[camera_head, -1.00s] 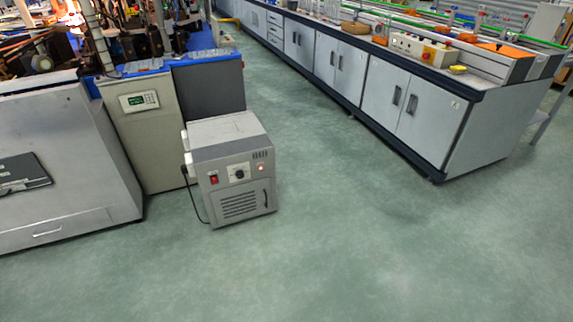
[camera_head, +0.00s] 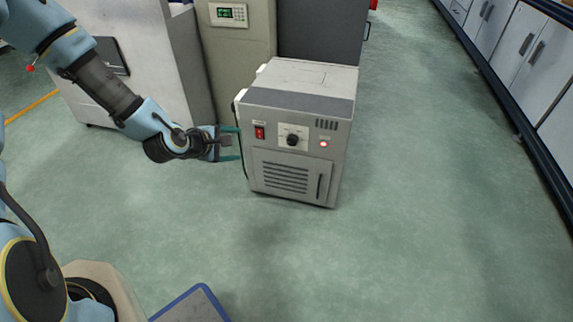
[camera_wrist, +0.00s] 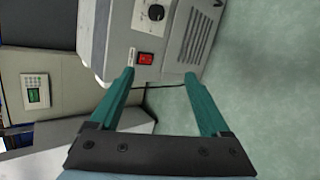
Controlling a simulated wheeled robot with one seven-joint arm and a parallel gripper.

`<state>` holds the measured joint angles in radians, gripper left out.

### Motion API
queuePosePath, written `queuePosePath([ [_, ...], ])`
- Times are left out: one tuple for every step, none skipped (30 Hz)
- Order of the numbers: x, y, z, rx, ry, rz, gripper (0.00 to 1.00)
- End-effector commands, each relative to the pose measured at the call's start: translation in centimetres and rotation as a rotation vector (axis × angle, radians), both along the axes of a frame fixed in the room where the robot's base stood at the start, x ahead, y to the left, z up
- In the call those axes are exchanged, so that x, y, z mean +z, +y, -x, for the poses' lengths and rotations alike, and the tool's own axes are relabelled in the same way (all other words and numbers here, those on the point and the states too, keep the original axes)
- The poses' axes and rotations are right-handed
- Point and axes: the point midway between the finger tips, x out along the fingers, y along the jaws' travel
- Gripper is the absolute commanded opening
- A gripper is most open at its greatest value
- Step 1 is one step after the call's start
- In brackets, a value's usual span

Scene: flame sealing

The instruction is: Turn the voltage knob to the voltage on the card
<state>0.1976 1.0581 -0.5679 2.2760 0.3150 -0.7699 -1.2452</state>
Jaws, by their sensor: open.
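The voltage knob (camera_head: 292,140) is a black dial on a white square plate on the front of a grey box-shaped unit (camera_head: 300,76). The knob also shows at the top of the wrist view (camera_wrist: 155,12). A red switch (camera_head: 259,132) sits left of the knob and a lit red lamp (camera_head: 323,144) to its right. My gripper (camera_head: 238,143) is open and empty, with green fingers, at the left of the front panel, apart from the knob. In the wrist view its fingertips (camera_wrist: 160,75) lie below the red switch (camera_wrist: 146,58). No card can be made out.
A beige cabinet (camera_head: 237,55) with a keypad display (camera_head: 228,14) stands behind the unit. A grey machine (camera_head: 165,55) is at the left. A black cable runs down the unit's left side. Floor in front is clear; a blue-edged panel (camera_head: 190,305) shows at the bottom.

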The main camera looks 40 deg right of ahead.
Motion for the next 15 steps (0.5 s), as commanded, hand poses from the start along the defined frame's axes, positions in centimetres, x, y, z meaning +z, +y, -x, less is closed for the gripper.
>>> queuePosePath([
  [-3.9,-2.3,1.4,0.048,0.080,0.099,0.80],
  [-4.8,-3.5,2.1,0.082,0.126,0.161,0.80],
  [-5.9,-5.1,2.9,0.128,0.189,0.243,0.80],
  [-6.7,-6.1,3.4,0.164,0.240,0.305,0.80],
  [-7.4,-7.1,4.0,0.200,0.291,0.367,0.80],
  [-8.3,-8.3,4.6,0.248,0.362,0.449,0.80],
  [-8.9,-9.0,5.0,0.286,0.415,0.507,0.80],
  [-9.5,-9.7,5.3,0.322,0.466,0.565,0.80],
  [-10.2,-10.3,5.7,0.371,0.533,0.638,0.80],
  [-10.6,-10.7,5.9,0.405,0.581,0.690,0.80],
  [-11.0,-11.0,6.0,0.438,0.625,0.739,0.80],
  [-11.5,-11.4,6.2,0.478,0.680,0.797,0.80],
  [-11.9,-11.5,6.3,0.506,0.716,0.836,0.80],
  [-12.1,-11.6,6.3,0.530,0.750,0.873,0.80],
  [-12.4,-11.7,6.4,0.560,0.787,0.915,0.80],
])
